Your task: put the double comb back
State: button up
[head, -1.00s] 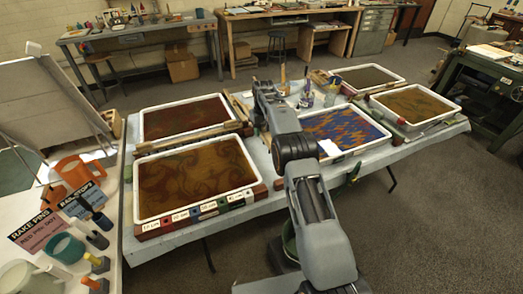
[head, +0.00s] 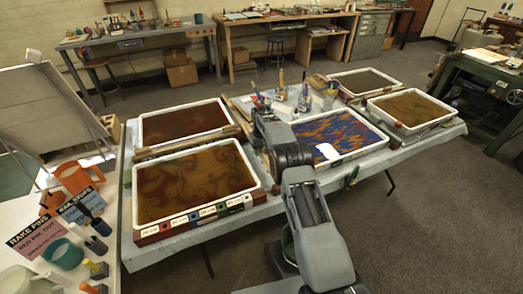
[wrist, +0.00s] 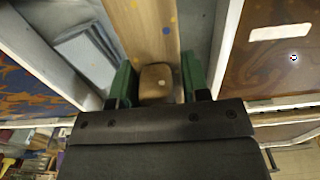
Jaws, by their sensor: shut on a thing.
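My gripper (wrist: 158,88) shows in the wrist view with its two green fingers shut on a rounded brown wooden piece (wrist: 157,78). This looks like the handle of the double comb; its teeth are hidden, so I cannot see the whole comb. A long pale wooden board (wrist: 152,25) with paint spots runs away behind or below it; I cannot tell if they touch. In the head view my own arm hides the gripper and what it holds, near the gap between the left trays and the blue-orange tray (head: 376,138).
A front-left tray (head: 135,196) and a back-left tray (head: 142,118) hold dark red-brown baths. Two more trays stand at the right. Bottles and jars (head: 304,97) crowd the table's back middle. A side table (head: 20,205) with signs and cups is at the left.

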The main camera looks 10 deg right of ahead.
jog(key=shift+f+b, duration=0.45)
jog(key=shift+f, duration=0.1)
jog(key=o, duration=0.8)
jog(key=shift+o, duration=0.2)
notch_tip(320, 180, up, 13)
jog(key=shift+f+p, duration=0.1)
jog(key=shift+p, duration=0.35)
jog(key=s+r+m+t, duration=0.1)
jog(key=s+r+t, duration=0.1)
jog(key=s+r, duration=1.25)
jog(key=s+f+t, duration=0.1)
jog(key=s+f, duration=0.2)
jog(key=s, duration=0.9)
jog(key=s+f+m, duration=0.1)
jog(key=s+f, duration=0.2)
jog(key=s, duration=0.9)
jog(key=shift+s+a+t, duration=0.2)
jog(key=shift+s+t, duration=0.1)
jog(key=shift+t, duration=0.1)
